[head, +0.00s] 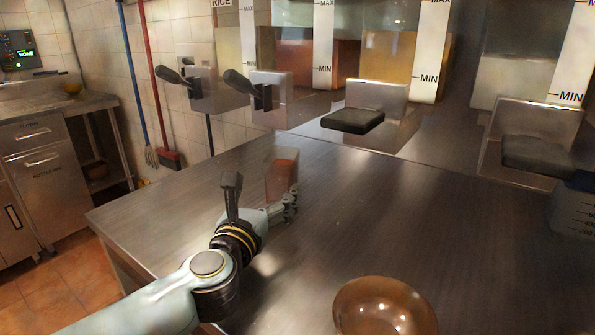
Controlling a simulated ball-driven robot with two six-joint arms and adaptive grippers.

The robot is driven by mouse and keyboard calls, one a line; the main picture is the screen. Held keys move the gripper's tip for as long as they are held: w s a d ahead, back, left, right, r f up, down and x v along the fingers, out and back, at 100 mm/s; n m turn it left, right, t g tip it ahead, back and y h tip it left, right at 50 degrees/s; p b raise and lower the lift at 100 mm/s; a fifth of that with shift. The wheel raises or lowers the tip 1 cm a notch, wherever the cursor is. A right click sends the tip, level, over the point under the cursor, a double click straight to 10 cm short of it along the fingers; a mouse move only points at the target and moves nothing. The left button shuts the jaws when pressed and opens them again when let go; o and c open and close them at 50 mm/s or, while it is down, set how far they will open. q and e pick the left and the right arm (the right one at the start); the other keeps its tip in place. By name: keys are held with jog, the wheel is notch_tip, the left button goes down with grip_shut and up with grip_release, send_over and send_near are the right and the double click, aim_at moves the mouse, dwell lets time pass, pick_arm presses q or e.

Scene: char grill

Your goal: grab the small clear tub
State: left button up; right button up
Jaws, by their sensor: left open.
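A small clear tub (281,172) with something reddish showing in it stands on the dark metal counter (400,225), left of the middle of the head view. My left gripper (290,203) is open at the near side of the tub, its fingers close to the tub's lower right side. I cannot tell whether they touch it. The fingers overlap the tub's lower part in the picture. My right gripper is not in view.
A brown bowl (385,308) sits at the near edge of the view. A bluish measuring container (574,208) stands at the right. Dispensers with black levers (353,120) line the back. The middle of the counter is clear.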

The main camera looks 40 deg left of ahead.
aim_at(275, 178)
pick_arm(q)
jog(key=shift+x, duration=1.1)
jog(key=x, duration=0.3)
jog(key=shift+w+r+p, duration=0.2)
jog(key=shift+w+p, duration=0.1)
jog(key=shift+w+a, duration=0.15)
jog(key=shift+w, duration=0.15)
jog(key=x, duration=0.4)
jog(key=shift+w+r+p, duration=0.2)
jog(key=shift+w+p, duration=0.05)
jog(key=shift+p, duration=0.05)
jog(key=shift+w+a, duration=0.15)
jog(key=shift+w, duration=0.1)
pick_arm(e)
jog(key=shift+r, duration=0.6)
pick_arm(q)
jog(key=shift+c, duration=0.5)
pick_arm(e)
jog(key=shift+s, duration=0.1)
pick_arm(q)
jog(key=c, duration=1.4)
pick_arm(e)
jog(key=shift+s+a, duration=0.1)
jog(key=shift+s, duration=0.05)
